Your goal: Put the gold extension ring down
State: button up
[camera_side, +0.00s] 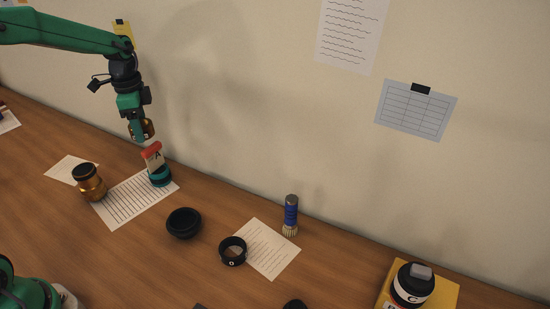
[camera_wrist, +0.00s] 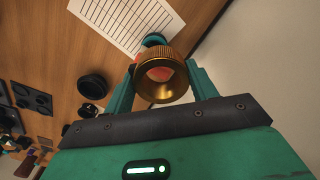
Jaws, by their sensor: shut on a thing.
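The gold extension ring (camera_wrist: 160,91) is between the two fingers of my gripper (camera_wrist: 160,68), which is shut on it. In the side view, my gripper (camera_side: 142,133) hangs at the upper left with the ring (camera_side: 149,127) in its jaws, mostly hidden by the fingers. The ring is above the desk, just over a container with a red top, a pale label marked A and a teal base (camera_side: 160,176). In the wrist view, something red shows through the ring's opening. Whether the ring touches the container cannot be told.
A gold and black lens part (camera_side: 91,186) stands left on the desk (camera_side: 130,255), near a lined sheet (camera_side: 122,208). A black cup-like part (camera_side: 184,223), a black ring (camera_side: 232,252) and a blue brush (camera_side: 291,213) are to the right. The wall (camera_side: 230,110) is close behind.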

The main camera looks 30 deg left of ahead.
jog(key=s+d+r+n, duration=0.2)
jog(key=d+n, duration=0.2)
jog(key=d, duration=0.2)
jog(key=s+d+r+n, duration=0.1)
jog(key=s+d+n, duration=0.1)
jog(key=d+n, duration=0.3)
jog(key=shift+s+d+r, duration=0.15)
jog(key=shift+d+r, duration=0.25)
jog(key=shift+d, duration=0.15)
dwell(0.5)
jog(key=s+a+f+n, duration=0.5)
jog(key=s+a+n, duration=0.1)
jog(key=a, duration=0.2)
jog(key=s+a+f+n, duration=0.4)
jog(key=s+a+n, duration=0.2)
jog(key=a, duration=0.3)
jog(key=s+a+f+n, duration=0.5)
jog(key=s+a+n, duration=0.1)
jog(key=s+a, duration=0.2)
jog(key=shift+a+f, duration=0.3)
jog(key=shift+a, duration=0.2)
